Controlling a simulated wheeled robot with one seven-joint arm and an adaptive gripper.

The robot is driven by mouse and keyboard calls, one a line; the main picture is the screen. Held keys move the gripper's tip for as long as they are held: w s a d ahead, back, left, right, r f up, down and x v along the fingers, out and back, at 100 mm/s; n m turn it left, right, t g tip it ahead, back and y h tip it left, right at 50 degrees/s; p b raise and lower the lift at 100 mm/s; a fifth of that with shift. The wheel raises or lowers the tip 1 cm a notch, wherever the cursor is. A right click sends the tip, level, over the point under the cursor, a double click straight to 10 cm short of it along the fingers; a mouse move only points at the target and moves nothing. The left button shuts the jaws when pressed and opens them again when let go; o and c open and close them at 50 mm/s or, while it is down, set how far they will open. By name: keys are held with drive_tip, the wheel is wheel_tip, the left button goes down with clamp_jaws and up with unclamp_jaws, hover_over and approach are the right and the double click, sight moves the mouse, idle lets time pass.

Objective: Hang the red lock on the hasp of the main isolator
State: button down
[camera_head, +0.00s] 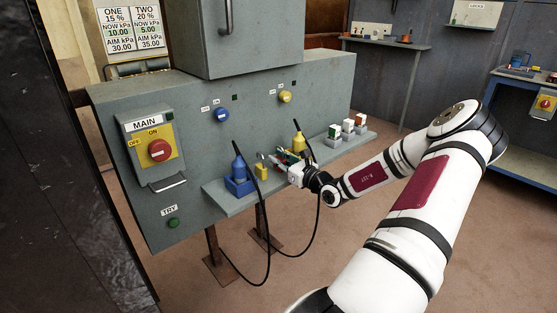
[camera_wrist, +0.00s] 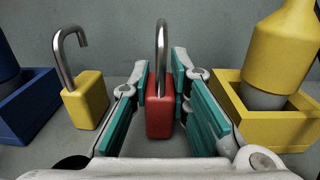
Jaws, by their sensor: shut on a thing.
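The red lock (camera_wrist: 160,104) stands upright between the teal pads of my gripper (camera_wrist: 160,95) in the wrist view, its steel shackle pointing up. My gripper is shut on the lock. In the head view my gripper (camera_head: 291,170) is over the shelf, and the lock is too small and hidden to make out clearly. The main isolator (camera_head: 150,150) is on the left of the grey cabinet, with a red knob on a yellow plate turned near the words OFF and ON. A metal hasp or bar (camera_head: 168,184) projects below the knob.
A yellow lock (camera_wrist: 86,98) with its shackle raised stands left of my gripper. A blue holder (camera_head: 240,186) with a blue bottle-shaped item and a yellow holder (camera_wrist: 270,115) flank it. Black cables hang off the shelf (camera_head: 222,200). Small boxes (camera_head: 347,128) stand at right.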

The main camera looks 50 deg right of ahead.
drive_tip(key=shift+f, duration=0.15)
drive_tip(key=c, duration=1.5)
unclamp_jaws()
drive_tip(key=shift+f+b, duration=0.1)
drive_tip(key=shift+b, duration=0.45)
